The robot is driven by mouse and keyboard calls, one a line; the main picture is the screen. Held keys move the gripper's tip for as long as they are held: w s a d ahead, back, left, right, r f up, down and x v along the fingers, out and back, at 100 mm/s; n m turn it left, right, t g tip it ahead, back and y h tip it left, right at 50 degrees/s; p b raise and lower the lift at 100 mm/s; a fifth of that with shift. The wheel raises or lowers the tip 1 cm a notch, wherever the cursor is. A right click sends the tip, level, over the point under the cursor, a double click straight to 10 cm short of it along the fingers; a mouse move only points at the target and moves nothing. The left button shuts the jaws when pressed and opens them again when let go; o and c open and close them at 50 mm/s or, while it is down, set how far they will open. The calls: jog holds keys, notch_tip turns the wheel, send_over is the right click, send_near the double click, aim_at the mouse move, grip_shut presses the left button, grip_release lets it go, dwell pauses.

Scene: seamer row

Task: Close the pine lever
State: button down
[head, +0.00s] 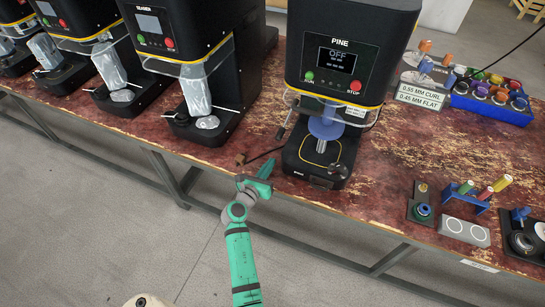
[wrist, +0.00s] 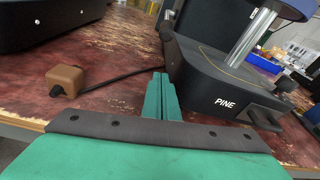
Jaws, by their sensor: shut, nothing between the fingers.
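The black seamer marked PINE (head: 340,45) stands on the worn red table, its screen reading OFF. A dark lever with a thin rod (head: 282,131) hangs at the left side of its opening, slanting downward. A blue disc (head: 325,128) sits above the metal post over its base. My green gripper (head: 267,168) is shut and empty, just left of the base's front corner and apart from the lever. In the wrist view my shut fingers (wrist: 161,80) point forward beside the PINE base (wrist: 215,85). I cannot tell the lever clearly in that view.
A brown block (wrist: 66,79) with a black cable lies left of my fingers. Other seamers (head: 185,40) stand to the left. A blue bin (head: 490,107) and a rack of colored tools (head: 470,203) are on the right. The table's front edge is below my gripper.

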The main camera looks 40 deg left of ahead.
aim_at(279, 156)
jog(key=x, duration=0.8)
jog(key=shift+w, duration=0.4)
jog(key=shift+s+a+r, duration=0.1)
jog(key=shift+s+r, duration=0.05)
jog(key=shift+r, duration=0.3)
jog(key=shift+s+r, duration=0.2)
jog(key=shift+r, duration=0.3)
jog(key=shift+s+a+r, duration=0.15)
jog(key=shift+r, duration=0.85)
